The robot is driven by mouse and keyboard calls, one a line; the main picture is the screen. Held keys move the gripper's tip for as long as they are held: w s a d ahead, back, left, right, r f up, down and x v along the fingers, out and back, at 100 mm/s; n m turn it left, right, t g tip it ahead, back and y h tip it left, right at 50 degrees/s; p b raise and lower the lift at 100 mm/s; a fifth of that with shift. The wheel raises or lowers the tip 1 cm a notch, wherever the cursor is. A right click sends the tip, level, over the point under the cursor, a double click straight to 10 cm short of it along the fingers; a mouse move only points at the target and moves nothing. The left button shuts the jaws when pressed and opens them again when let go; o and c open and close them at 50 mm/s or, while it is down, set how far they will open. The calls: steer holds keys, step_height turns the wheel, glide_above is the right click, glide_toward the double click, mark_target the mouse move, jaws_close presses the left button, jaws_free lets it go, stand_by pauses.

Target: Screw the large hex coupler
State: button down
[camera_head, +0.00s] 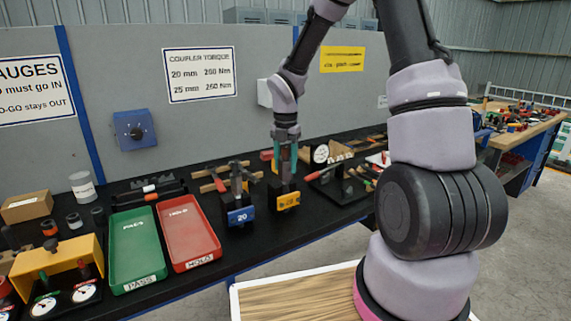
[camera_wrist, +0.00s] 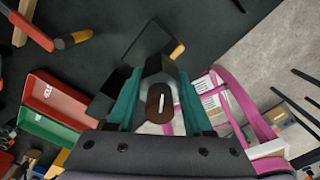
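The large hex coupler (camera_wrist: 157,75) is grey and sits between my gripper's teal fingers in the wrist view. A reddish-brown round end (camera_wrist: 160,103) shows at its near end. My gripper (camera_head: 285,164) points down over the black fixture with the yellow number plate (camera_head: 288,201) in the head view. In the wrist view, the fingers of my gripper (camera_wrist: 160,105) lie against both sides of the coupler. The fixture's dark body (camera_wrist: 150,45) shows just beyond it. The fingers hide most of the coupler in the head view, and the thread cannot be seen.
A fixture with a blue "20" plate (camera_head: 241,216) stands just left. Further left are a red HOLD tray (camera_head: 188,232) and a green PASS tray (camera_head: 137,249). A dial gauge (camera_head: 321,154) and hand tools crowd the bench to the right. A torque sign (camera_head: 199,74) hangs behind.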

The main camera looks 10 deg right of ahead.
steer(key=shift+m, duration=0.4)
